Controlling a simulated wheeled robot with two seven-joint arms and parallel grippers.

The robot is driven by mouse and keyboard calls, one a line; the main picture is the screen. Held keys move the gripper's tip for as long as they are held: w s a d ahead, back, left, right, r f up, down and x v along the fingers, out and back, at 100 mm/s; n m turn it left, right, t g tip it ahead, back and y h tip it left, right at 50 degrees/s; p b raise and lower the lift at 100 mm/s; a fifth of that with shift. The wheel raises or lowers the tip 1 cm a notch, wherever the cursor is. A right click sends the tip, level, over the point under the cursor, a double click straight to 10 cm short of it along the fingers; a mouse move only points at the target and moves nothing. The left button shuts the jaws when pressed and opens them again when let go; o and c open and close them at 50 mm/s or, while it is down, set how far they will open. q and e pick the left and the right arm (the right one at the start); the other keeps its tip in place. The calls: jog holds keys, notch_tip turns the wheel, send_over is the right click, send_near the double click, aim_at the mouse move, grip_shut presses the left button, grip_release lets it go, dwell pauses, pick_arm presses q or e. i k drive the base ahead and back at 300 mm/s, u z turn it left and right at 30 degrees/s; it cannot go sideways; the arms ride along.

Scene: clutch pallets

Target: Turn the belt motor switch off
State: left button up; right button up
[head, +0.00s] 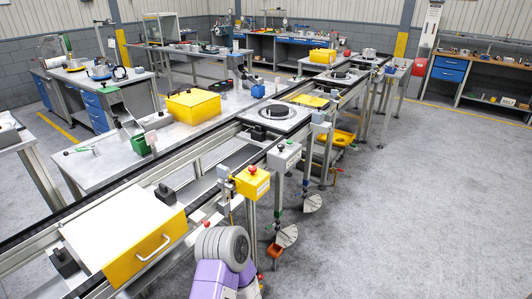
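A yellow box with a red round button (252,182) stands on a post at the near side of the conveyor. A light grey control box (284,155) stands on another post just beyond it, with small details on its front too small to read. I cannot tell which of the two carries the belt motor switch, or what position it is in. A grey and purple part of my arm shows at the bottom middle, below and in front of the yellow box. Neither of my grippers is in view.
The conveyor (110,185) runs from the lower left to the back right. A white and yellow drawer-like box with a handle (155,248) sits on its near end. A pallet with a dark disc (273,112) lies farther along. Clear grey floor (420,210) is at the right.

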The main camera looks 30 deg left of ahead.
aim_at(252, 170)
jog(key=i, duration=3.1)
jog(key=u, duration=2.35)
